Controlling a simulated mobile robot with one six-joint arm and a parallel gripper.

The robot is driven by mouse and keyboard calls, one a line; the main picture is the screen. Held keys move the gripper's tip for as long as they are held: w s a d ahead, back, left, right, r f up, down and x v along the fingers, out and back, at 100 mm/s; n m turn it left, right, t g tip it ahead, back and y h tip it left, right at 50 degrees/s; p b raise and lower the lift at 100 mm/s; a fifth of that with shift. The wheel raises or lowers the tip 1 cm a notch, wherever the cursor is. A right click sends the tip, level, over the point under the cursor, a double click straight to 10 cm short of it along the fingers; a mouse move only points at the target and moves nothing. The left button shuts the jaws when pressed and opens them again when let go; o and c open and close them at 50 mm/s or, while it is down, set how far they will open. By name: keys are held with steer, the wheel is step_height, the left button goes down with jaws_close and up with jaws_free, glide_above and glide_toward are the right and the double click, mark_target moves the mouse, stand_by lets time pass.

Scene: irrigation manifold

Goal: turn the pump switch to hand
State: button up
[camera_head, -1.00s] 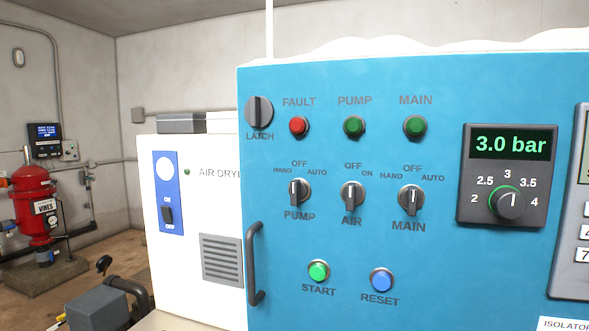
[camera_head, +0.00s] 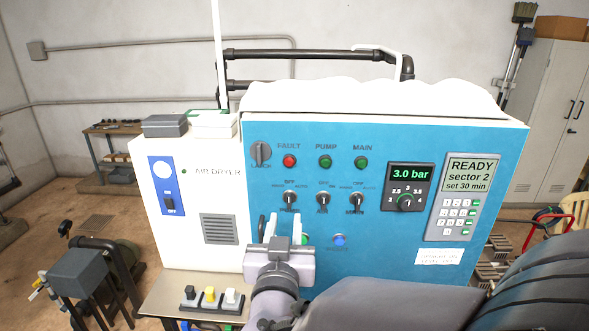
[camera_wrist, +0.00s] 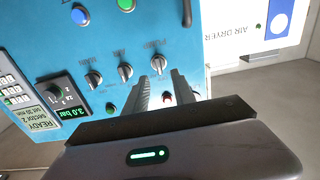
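The pump switch (camera_head: 289,198) is a grey knob on the blue panel, the leftmost of three in its row. Its pointer looks upright, toward OFF. My gripper (camera_head: 280,220) is in front of the panel, just below the pump switch in the head view, with its two fingers apart. In the wrist view, which shows the panel upside down, the gripper (camera_wrist: 162,76) has an empty gap between its fingers, and the pump switch (camera_wrist: 158,64) appears just beyond the fingertips. It does not appear gripped. The gripper partly hides the start button.
The air switch (camera_head: 322,199) and main switch (camera_head: 355,201) sit close to the right. The fault lamp (camera_head: 289,160) is above the pump switch. A blue reset button (camera_head: 339,240) is below. The white air dryer (camera_head: 214,188) stands left of the panel.

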mark_target(289, 202)
steer(key=w+p, duration=0.1)
steer(key=w, duration=0.6)
steer(key=shift+d, duration=0.2)
jaws_close()
